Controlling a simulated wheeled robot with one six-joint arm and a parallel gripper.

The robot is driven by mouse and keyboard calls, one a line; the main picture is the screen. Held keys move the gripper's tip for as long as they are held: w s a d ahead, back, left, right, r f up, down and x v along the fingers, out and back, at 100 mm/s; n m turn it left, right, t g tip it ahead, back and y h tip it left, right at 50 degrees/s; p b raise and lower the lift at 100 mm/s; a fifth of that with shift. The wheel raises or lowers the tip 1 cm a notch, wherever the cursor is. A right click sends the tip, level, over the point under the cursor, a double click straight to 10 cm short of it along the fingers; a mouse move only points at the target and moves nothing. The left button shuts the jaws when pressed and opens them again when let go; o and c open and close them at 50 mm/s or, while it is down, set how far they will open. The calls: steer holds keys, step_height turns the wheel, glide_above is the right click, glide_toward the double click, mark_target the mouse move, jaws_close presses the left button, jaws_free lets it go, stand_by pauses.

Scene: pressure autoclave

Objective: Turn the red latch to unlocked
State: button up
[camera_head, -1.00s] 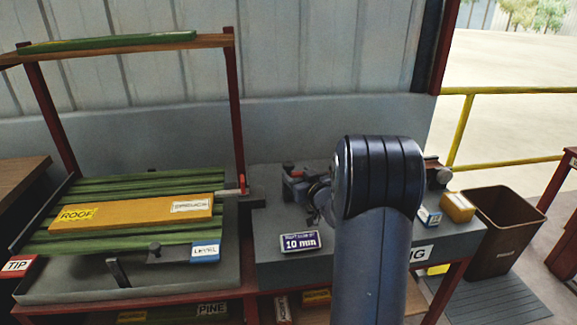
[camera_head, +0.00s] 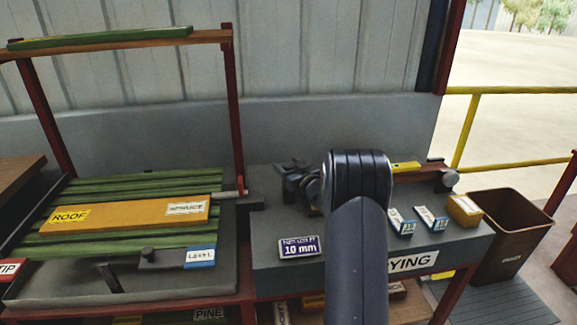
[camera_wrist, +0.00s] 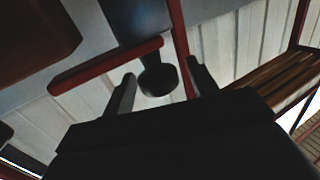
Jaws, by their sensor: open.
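In the wrist view, a red bar (camera_wrist: 85,75) runs slantwise in front of the fingertips, beside a dark round knob (camera_wrist: 158,80); it looks like the red latch. My gripper (camera_wrist: 161,72) is open, its two dark fingers apart with the knob showing between them. I see nothing held, and cannot tell whether a finger touches the bar. In the head view, my arm hides most of the gripper and the area behind it. A small red piece (camera_head: 241,182) shows by the rack post with a grey rod; I cannot tell whether it is the same part.
A grey bench (camera_head: 285,262) carries a "10 mm" sign (camera_head: 299,247), small labelled boxes (camera_head: 401,222) and an orange block (camera_head: 465,210). Left stands a rack with green slats (camera_head: 85,189) and an orange board (camera_head: 130,214). A brown bin (camera_head: 505,235) and yellow rail (camera_head: 510,161) are right.

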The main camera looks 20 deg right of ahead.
steer(key=shift+c, duration=0.3)
jaws_close()
stand_by(0.4)
